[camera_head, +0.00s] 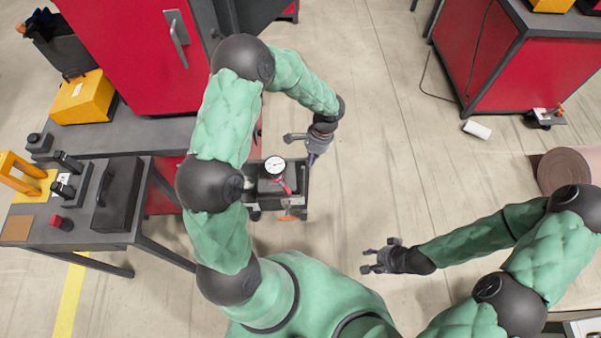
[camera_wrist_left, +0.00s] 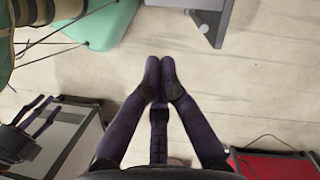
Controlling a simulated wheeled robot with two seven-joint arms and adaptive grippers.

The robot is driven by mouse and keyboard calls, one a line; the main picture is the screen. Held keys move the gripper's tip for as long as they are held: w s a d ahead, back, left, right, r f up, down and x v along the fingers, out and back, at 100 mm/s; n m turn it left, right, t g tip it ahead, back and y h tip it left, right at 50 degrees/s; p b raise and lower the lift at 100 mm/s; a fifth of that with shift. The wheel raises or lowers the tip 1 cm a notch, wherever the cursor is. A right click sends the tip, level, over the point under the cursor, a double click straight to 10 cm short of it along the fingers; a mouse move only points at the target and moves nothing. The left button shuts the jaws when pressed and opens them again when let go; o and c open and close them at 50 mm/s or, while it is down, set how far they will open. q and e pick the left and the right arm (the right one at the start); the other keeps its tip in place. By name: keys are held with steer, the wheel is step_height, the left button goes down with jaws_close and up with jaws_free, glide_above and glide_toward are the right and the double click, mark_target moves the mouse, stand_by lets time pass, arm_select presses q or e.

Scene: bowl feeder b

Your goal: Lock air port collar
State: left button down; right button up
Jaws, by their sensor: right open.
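The feeder unit is a dark box on a small cart (camera_head: 298,197) with a round white pressure gauge (camera_head: 274,168) on top. Red parts show below the gauge, and an orange piece (camera_head: 287,217) sits at the near edge. I cannot single out the air port collar in the head view. My left gripper (camera_head: 302,150) is above and beyond the far right corner of the box, apart from the gauge. In the left wrist view its fingers (camera_wrist_left: 160,70) show with nothing visible between them, above bare floor. My right gripper (camera_head: 368,260) is open and empty over the floor.
A dark table (camera_head: 100,215) with a yellow handle and small devices stands at the left. A red cabinet (camera_head: 130,50) stands behind it. Another red cabinet (camera_head: 490,60) is at the back right. The floor right of the cart is mostly clear.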

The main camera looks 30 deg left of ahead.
mark_target(285, 187)
arm_select(q)
steer(key=shift+s+a+f+b, duration=0.55)
steer(key=shift+s+f, duration=0.4)
steer(key=shift+f, duration=0.6)
steer(key=shift+s+a+f+b, duration=0.45)
steer(key=shift+s+f+b, duration=0.4)
steer(key=shift+f, duration=0.75)
steer(key=shift+s+a+f+b, duration=0.5)
steer(key=shift+s+f, duration=0.55)
steer(key=shift+f, duration=0.5)
